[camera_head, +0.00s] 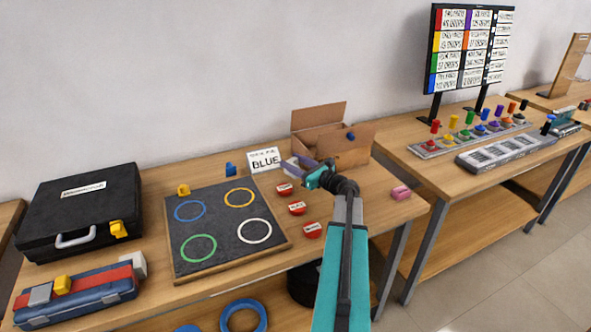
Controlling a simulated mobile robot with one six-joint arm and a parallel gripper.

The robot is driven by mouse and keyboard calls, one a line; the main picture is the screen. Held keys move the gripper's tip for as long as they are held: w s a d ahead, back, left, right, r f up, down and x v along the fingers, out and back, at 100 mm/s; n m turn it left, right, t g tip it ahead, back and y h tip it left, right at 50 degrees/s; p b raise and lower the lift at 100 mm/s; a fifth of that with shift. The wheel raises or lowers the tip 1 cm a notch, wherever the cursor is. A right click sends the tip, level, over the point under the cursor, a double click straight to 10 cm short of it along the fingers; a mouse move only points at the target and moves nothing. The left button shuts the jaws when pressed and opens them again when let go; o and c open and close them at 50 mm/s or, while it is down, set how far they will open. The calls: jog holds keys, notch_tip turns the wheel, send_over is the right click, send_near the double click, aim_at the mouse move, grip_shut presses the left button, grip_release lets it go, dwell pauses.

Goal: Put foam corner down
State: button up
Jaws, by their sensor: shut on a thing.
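My gripper (303,168) is over the table, just right of the white "BLUE" card and in front of the open cardboard box. It is shut on a small pale lavender-grey piece, which I take to be the foam corner (291,167). The piece is small and partly covered by the fingers, so its exact shape and whether it touches the table cannot be told. A dark mat board (178,252) with blue, yellow, green and white rings lies to the left.
The cardboard box (310,145) stands behind my gripper; the "BLUE" card (264,159) is at its left. Several red round pads (297,208) lie between the board and my arm. A pink block (401,192) lies at right. A black case (83,200) is far left.

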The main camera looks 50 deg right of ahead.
jog(key=shift+f, duration=0.15)
jog(key=shift+f+p, duration=0.55)
jog(key=shift+f, duration=1.1)
jog(key=shift+f+b, duration=0.15)
jog(key=shift+b, duration=0.2)
jog(key=o, duration=0.7)
jog(key=shift+o, duration=0.2)
jog(key=shift+r+p, duration=0.25)
jog(key=shift+p, duration=0.15)
jog(key=s+b, duration=0.2)
jog(key=s, duration=1)
jog(key=shift+b, duration=0.4)
